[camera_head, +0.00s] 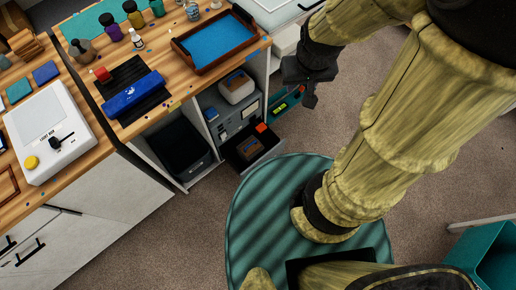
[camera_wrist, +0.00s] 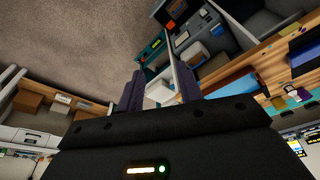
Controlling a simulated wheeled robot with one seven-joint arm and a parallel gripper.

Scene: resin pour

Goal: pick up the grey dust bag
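I cannot make out the grey dust bag with certainty in either view. My gripper (camera_head: 308,88) is black and hangs at the top middle of the head view, right of the workbench's end, in front of the white shelving. In the wrist view my gripper (camera_wrist: 160,88) shows two dark fingers set well apart, with nothing held between them. A pale, box-like thing shows beyond the gap between the fingers, at some distance. The floor and the shelf unit also show past the fingertips.
The wooden workbench (camera_head: 180,97) holds a blue-lined tray (camera_head: 254,43), a blue roll-like item (camera_head: 133,95) and several bottles. Below are open shelves with a grey box (camera_head: 229,119) and a black open drawer (camera_head: 271,151). Carpet (camera_head: 130,245) is clear.

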